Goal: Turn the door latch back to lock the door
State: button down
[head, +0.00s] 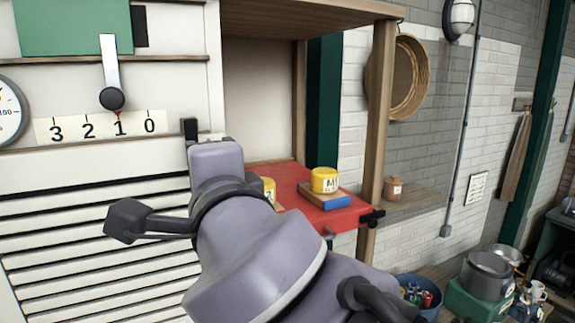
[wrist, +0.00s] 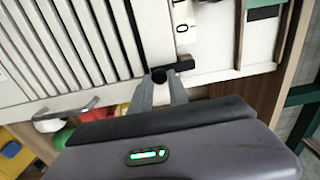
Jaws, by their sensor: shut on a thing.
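The door latch is a small black bar (head: 190,129) at the right edge of the white slatted front (head: 90,232), standing upright just above my wrist in the head view. The latch also shows in the wrist view (wrist: 184,66), lying across the pale frame beside the number strip. My gripper (wrist: 160,80) has its two grey fingers closed around the dark rounded end of the latch. In the head view my arm hides the fingers and part of the latch.
A red shelf (head: 290,180) with yellow weights, one on a wooden and blue block (head: 325,197), is right of my wrist. A black-knobbed lever (head: 111,98) points near 1 on the number strip (head: 75,127). A wooden post (head: 378,140) stands farther right.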

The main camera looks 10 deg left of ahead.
dwell(0.3)
jog(key=c, duration=1.3)
grip_release()
jog(key=shift+s, duration=0.1)
jog(key=shift+p+v, duration=1.75)
jog(key=shift+v, duration=6.85)
jog(key=shift+s, duration=0.2)
